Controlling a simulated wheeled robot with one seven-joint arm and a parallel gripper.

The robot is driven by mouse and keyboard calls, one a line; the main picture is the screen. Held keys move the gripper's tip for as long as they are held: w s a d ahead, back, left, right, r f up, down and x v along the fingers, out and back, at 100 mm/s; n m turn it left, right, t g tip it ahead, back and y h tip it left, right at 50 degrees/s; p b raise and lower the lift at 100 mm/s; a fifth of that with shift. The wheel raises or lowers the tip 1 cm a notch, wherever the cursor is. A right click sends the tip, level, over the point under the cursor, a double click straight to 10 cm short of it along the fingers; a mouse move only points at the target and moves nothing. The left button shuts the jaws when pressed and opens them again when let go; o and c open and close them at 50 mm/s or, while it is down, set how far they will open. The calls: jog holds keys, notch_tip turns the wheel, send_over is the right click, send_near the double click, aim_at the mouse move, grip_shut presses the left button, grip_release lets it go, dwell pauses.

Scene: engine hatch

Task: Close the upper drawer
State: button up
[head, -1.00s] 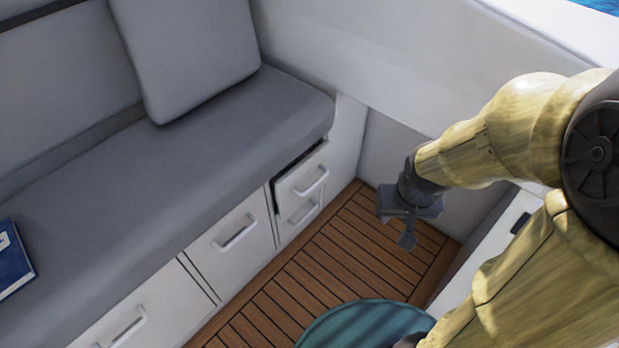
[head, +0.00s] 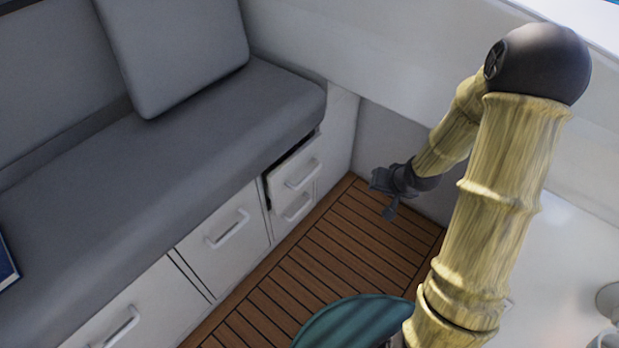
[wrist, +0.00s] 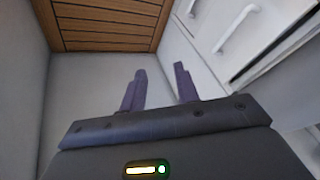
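The upper drawer (head: 291,172) is the top one of two small white drawers at the far right end of the bench. It stands out a little, with a dark gap along its top and left side. Its bar handle (head: 303,174) faces the floor area. The lower drawer (head: 294,210) below it looks flush. My gripper (head: 389,205) is to the right of the drawers, apart from them, above the wooden floor. In the wrist view its two fingers (wrist: 160,88) are spread with nothing between them. Drawer fronts with handles (wrist: 235,30) show at the upper right there.
The grey cushioned bench (head: 140,200) runs along the left, with larger drawers (head: 226,236) below. A teal round top (head: 350,322) stands at the front. The slatted floor (head: 330,250) between is clear. White walls close in behind my gripper.

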aim_at(309, 176)
jog(key=w+a+f+m+t+y+b, duration=0.2)
jog(key=w+a+f+m+t+y, duration=0.1)
jog(key=f+y, duration=0.6)
jog(key=a+m+t+y, duration=0.1)
jog(key=a+m, duration=0.1)
jog(key=shift+w+a+m, duration=0.15)
jog(key=shift+a+m, duration=0.25)
jog(key=b+x, duration=0.6)
jog(key=x, duration=1.1)
jog(key=shift+w+a+r+b, duration=0.1)
jog(key=shift+w+a+b, duration=0.1)
jog(key=shift+b, duration=0.2)
grip_shut()
